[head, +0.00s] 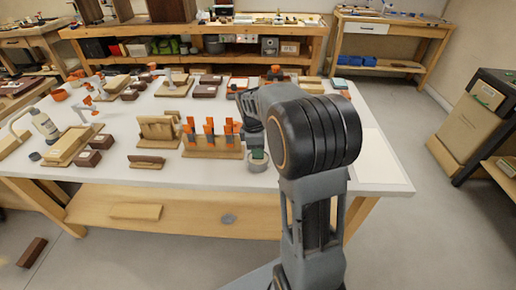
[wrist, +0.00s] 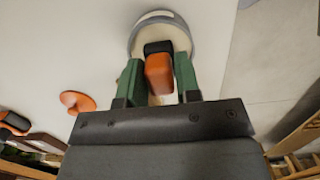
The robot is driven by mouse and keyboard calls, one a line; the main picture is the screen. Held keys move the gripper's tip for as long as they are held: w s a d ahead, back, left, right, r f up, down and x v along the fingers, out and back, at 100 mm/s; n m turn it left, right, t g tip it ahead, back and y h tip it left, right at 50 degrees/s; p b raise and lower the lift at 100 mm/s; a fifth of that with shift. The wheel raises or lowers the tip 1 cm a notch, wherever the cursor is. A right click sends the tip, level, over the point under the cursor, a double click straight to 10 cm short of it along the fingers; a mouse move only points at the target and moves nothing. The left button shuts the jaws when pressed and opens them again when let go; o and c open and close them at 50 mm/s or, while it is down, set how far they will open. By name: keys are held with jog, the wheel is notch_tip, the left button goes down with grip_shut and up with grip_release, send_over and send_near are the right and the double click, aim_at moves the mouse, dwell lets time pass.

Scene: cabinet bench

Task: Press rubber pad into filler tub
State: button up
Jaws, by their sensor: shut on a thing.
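In the wrist view, the green fingers of my gripper (wrist: 157,82) stand on both sides of an orange block with a black end, the rubber pad (wrist: 158,74). My gripper is shut on it. The black end lies over the round filler tub (wrist: 186,30), which has a grey rim and cream filler. I cannot tell whether the black end touches the filler. In the head view, the tub (head: 257,166) stands near the table's front edge under my arm. My fingers and the pad are largely hidden there by my arm.
A wooden rack with orange-handled tools (head: 212,151) stands just left of the tub. An orange disc (wrist: 78,102) lies near the tub in the wrist view. The white tabletop (head: 378,165) is clear at right.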

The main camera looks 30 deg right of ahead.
jog(key=shift+f, duration=0.5)
dwell(1.5)
jog(key=shift+r, duration=0.15)
notch_tip(320, 180, up, 7)
jog(key=p, duration=0.6)
dwell(0.8)
